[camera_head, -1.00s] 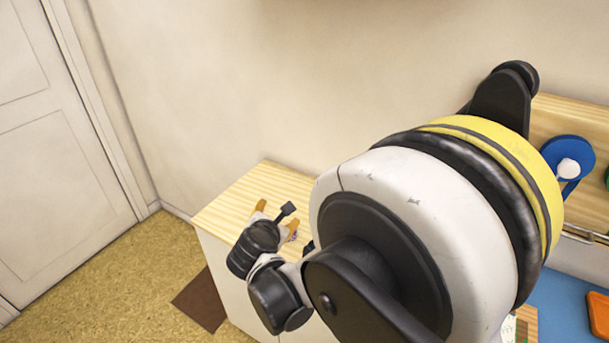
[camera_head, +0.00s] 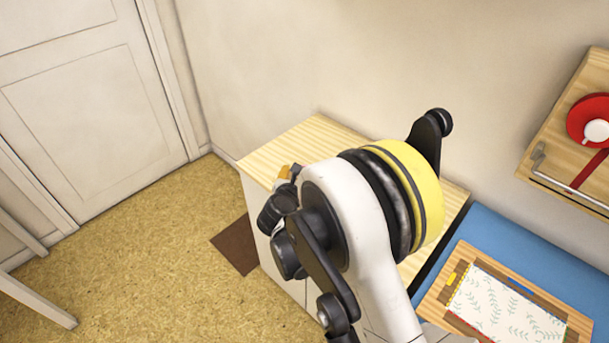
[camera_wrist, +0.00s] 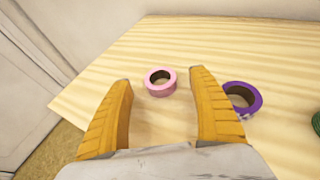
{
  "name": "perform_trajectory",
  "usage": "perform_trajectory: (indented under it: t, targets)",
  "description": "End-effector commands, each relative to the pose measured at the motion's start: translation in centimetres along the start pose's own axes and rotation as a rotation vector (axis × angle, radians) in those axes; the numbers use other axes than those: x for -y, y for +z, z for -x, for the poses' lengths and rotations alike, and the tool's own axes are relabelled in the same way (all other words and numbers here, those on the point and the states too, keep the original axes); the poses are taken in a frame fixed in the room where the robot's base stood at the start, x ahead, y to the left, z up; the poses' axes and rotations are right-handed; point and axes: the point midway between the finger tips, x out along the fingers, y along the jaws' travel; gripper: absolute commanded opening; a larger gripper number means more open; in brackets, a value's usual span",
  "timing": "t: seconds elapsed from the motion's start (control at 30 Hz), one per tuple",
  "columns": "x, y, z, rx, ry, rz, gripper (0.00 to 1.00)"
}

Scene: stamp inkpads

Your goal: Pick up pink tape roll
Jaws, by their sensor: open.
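The pink tape roll (camera_wrist: 160,90) lies flat on the light wooden cabinet top in the wrist view, its dark hole facing up. My gripper (camera_wrist: 166,76) is open and empty, with its two orange fingers spread apart. The roll appears ahead of the fingers and between their lines, a little nearer the left-right middle. I see no contact with it. In the head view my gripper (camera_head: 290,171) shows only as a bit of orange over the cabinet top, and my own arm hides the pink roll.
A purple tape roll (camera_wrist: 241,98) lies right of the pink one, close beside or behind my right finger. A green roll (camera_wrist: 316,123) is cut off at the right edge. The cabinet top (camera_head: 312,137) has clear wood at left. A wall stands behind it.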

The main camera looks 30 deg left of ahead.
Motion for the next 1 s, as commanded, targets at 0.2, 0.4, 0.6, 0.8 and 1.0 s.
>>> perform_trajectory:
  t: [0.2, 0.4, 0.6, 0.8, 1.0]
  targets:
    - [0.0, -0.4, -3.2, 0.0, -0.002, 0.0, 0.7]
    - [0.0, -0.1, -3.2, 0.0, -0.001, 0.0, 0.7]
    - [0.0, -0.2, -3.2, 0.0, -0.001, 0.0, 0.26]
    - [0.0, -0.2, -3.1, 0.0, -0.001, -0.001, 0.26]
    - [0.0, 0.1, -3.0, 0.0, -0.001, -0.001, 0.26]
